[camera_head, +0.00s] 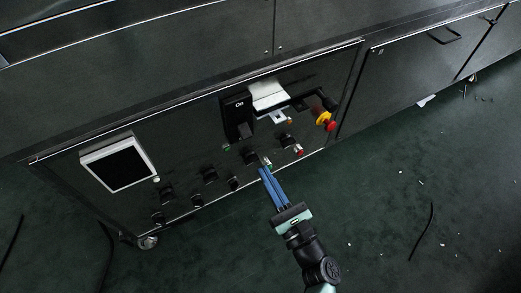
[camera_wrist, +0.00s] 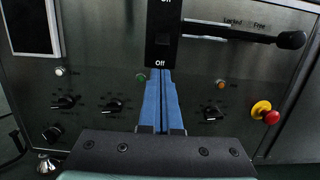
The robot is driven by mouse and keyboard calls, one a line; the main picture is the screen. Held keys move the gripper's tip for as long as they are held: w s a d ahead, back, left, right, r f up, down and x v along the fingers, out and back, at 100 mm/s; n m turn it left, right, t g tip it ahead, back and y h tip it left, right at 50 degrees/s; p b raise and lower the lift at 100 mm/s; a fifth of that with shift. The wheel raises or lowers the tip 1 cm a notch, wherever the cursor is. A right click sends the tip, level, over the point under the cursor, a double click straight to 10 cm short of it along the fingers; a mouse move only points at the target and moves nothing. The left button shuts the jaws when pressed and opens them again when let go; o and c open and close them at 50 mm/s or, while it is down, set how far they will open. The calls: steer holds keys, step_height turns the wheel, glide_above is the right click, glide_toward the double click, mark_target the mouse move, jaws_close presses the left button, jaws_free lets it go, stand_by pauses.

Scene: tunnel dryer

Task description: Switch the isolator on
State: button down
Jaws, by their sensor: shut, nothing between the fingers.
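The isolator is most likely the black plate (camera_head: 236,118) marked "On" at its top in the head view. In the wrist view the same plate (camera_wrist: 161,22) shows "Off" at its lower end, and its top label is cut off by the frame. A small dark square sits mid-plate; I cannot tell which position the switch is in. A bar with a black knob (camera_wrist: 290,40) extends to the right below the words "Locked" and "Free". My gripper (camera_head: 263,171) has its blue fingers shut and empty, pointing at the panel below the plate. In the wrist view the fingertips (camera_wrist: 161,72) appear just under "Off".
A red and yellow emergency stop (camera_head: 325,119) protrudes on the right. Several black knobs and small lamps cover the lower panel, with a green lamp (camera_wrist: 141,77) beside my fingers. A white-framed screen (camera_head: 118,163) is at left. Open floor lies in front, with scattered scraps.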

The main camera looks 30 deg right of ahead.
mark_target(245, 131)
steer(key=w+r+b, duration=0.1)
steer(key=w+b, duration=0.1)
steer(key=w, duration=0.6)
steer(key=shift+w+a+r+b, duration=0.2)
steer(key=shift+w+r+b, duration=0.15)
steer(key=shift+r+p, duration=0.15)
steer(key=shift+p, duration=0.35)
steer(key=shift+s+g+p, duration=0.15)
steer(key=shift+g+p, duration=0.15)
steer(key=shift+p, duration=0.4)
